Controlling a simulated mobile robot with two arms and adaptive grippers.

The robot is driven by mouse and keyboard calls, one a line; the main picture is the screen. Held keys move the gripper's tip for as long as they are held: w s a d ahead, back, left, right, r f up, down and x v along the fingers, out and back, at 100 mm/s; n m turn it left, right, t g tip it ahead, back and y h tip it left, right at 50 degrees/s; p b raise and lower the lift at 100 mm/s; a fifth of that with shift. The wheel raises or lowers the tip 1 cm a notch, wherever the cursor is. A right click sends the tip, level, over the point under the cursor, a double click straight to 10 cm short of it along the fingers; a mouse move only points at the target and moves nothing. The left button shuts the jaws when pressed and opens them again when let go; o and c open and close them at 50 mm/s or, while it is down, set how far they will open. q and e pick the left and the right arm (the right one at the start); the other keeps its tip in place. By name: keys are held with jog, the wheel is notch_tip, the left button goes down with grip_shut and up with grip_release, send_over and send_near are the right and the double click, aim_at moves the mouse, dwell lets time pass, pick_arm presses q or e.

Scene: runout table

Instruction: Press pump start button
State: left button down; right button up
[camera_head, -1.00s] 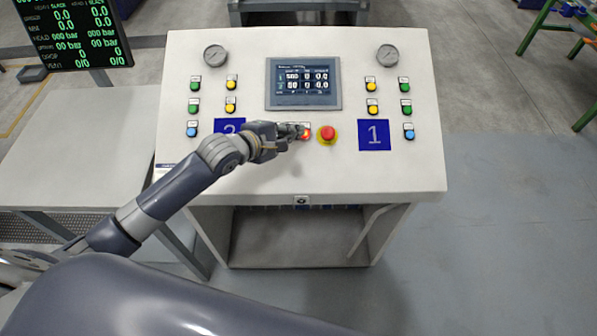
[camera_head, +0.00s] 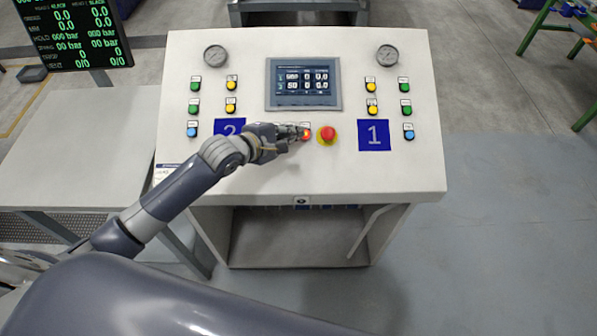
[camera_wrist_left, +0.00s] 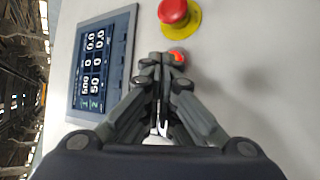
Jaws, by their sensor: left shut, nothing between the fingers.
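The control panel (camera_head: 300,180) is a white slanted console. A small lit red-orange button (camera_head: 306,134) sits just left of the red mushroom emergency stop (camera_head: 327,133) with its yellow collar. My left gripper (camera_head: 297,133) is shut and empty, with its fingertips right at the lit button. In the left wrist view the closed fingertips (camera_wrist_left: 163,58) are beside the glowing button (camera_wrist_left: 177,57), partly covering it; I cannot tell whether they touch it. The emergency stop (camera_wrist_left: 174,12) is just beyond, clear of the fingers. My right gripper is not in view.
The panel also carries a display screen (camera_head: 304,83), two gauges, and several green, yellow and blue buttons on each side. Blue plates marked 2 (camera_head: 230,126) and 1 (camera_head: 374,135) flank the middle. A grey side table (camera_head: 85,140) stands at left.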

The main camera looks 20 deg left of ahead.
pick_arm(q)
jog(key=shift+w+f, duration=0.2)
jog(key=shift+f, duration=0.25)
dwell(0.5)
jog(key=shift+s+r+p, duration=0.4)
jog(key=shift+r+p, duration=0.45)
jog(key=shift+p, duration=0.45)
jog(key=shift+r+p, duration=0.25)
jog(key=shift+p, duration=0.1)
jog(key=r+p, duration=0.1)
jog(key=p, duration=0.1)
jog(key=s+r+p, duration=0.1)
jog(key=r+p, duration=0.1)
jog(key=p, duration=0.1)
jog(key=s+r+p, duration=0.1)
jog(key=r+p, duration=0.1)
jog(key=shift+s+d+p, duration=0.2)
jog(key=shift+d+p, duration=0.1)
jog(key=shift+d, duration=0.1)
